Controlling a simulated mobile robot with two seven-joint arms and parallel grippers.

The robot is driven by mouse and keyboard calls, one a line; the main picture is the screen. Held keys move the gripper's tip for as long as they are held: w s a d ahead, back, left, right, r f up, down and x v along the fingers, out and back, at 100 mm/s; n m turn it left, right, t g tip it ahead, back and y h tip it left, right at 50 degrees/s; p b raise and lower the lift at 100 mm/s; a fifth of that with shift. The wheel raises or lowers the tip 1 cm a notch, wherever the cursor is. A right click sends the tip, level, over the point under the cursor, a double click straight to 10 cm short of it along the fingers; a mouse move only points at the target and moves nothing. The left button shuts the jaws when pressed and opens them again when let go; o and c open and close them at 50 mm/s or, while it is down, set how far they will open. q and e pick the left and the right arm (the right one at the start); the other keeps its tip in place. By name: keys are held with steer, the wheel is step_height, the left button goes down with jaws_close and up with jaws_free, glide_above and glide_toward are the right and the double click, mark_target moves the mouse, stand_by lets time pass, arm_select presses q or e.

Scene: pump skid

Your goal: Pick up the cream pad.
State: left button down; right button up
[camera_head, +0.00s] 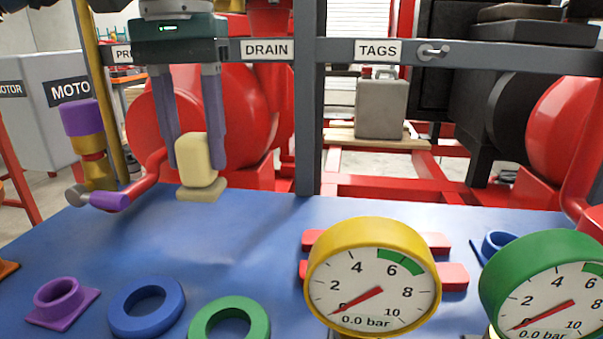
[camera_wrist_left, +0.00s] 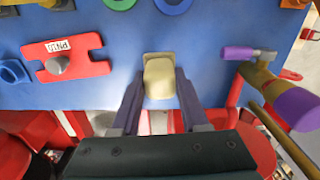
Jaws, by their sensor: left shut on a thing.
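The cream pad (camera_head: 195,160) is a rounded cream block on a flat, darker square base. My left gripper (camera_head: 194,158) points down from the upper left, with its two fingers closed on the pad's sides. The pad appears to hang above the far edge of the blue table (camera_head: 240,235), with a soft shadow on the table in front of it. In the left wrist view the pad (camera_wrist_left: 159,79) sits between the fingertips, its base showing beyond them. My right gripper is in neither view.
A purple-handled valve (camera_head: 88,140) stands just left of the pad. A grey rail (camera_head: 335,50) crosses behind, with a post to the right. Blue (camera_head: 118,318) and green (camera_head: 195,333) rings, a purple flange (camera_head: 62,297), and yellow (camera_head: 375,318) and green gauges occupy the table's front.

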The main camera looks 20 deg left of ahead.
mark_target(194, 135)
arm_select(q)
step_height(194, 135, up, 12)
steer(key=p, duration=0.4)
